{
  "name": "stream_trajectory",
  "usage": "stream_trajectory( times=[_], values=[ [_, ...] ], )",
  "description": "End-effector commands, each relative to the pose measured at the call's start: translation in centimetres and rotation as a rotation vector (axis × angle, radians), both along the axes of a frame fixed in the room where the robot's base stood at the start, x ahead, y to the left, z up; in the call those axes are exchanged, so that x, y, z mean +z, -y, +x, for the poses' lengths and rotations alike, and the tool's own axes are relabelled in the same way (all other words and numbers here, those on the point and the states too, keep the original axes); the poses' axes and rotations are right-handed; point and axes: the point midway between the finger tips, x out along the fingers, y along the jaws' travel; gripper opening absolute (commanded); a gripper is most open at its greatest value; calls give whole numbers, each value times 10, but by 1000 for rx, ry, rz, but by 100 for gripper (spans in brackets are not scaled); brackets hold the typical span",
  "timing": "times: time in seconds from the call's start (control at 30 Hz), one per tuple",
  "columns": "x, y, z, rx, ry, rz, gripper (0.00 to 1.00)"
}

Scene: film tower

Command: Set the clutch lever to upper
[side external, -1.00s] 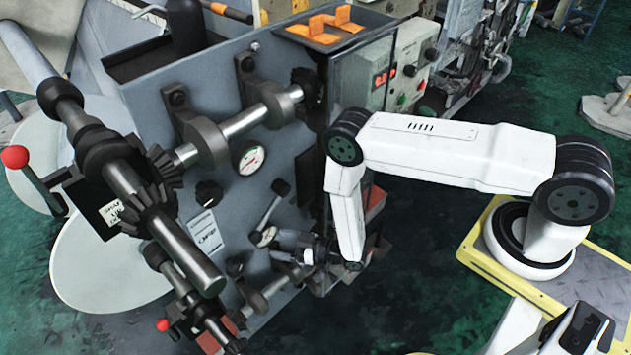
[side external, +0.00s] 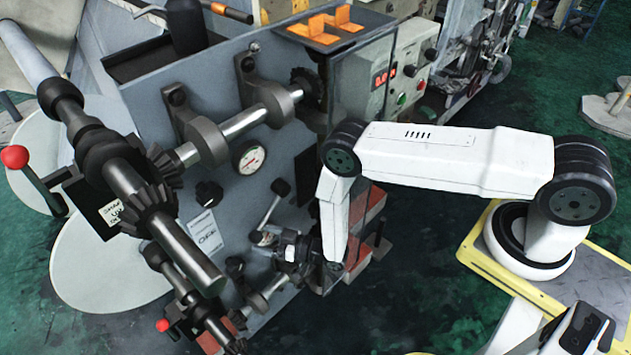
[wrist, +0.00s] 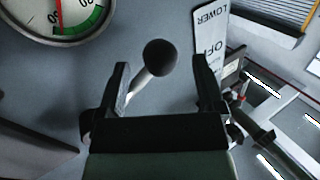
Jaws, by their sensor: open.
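A lever with a black ball knob (side external: 281,187) and a metal shaft stands on the grey machine panel, leaning up and to the right in the side view. In the wrist view its knob (wrist: 160,57) shows between my two fingers, with the shaft running down left behind the left finger. A white label plate (wrist: 208,35) reading LOWER and OFF is on the panel to the right of the knob; its other end is hidden by the right finger. My gripper (wrist: 162,66) is open and empty, and in the side view it (side external: 278,243) is just below the knob.
A round gauge (side external: 248,157) sits on the panel above left of the lever and shows in the wrist view's top left corner (wrist: 60,15). Shafts and bevel gears (side external: 150,205) jut out at the left.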

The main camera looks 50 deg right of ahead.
Motion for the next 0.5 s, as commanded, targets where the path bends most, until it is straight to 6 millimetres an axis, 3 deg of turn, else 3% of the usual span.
stream_trajectory(
  times=[0.2, 0.5],
  values=[
    [0, -10, 18, 0, 0, 0, 87],
    [0, -14, 25, 0, -2, 0, 87]
  ],
)
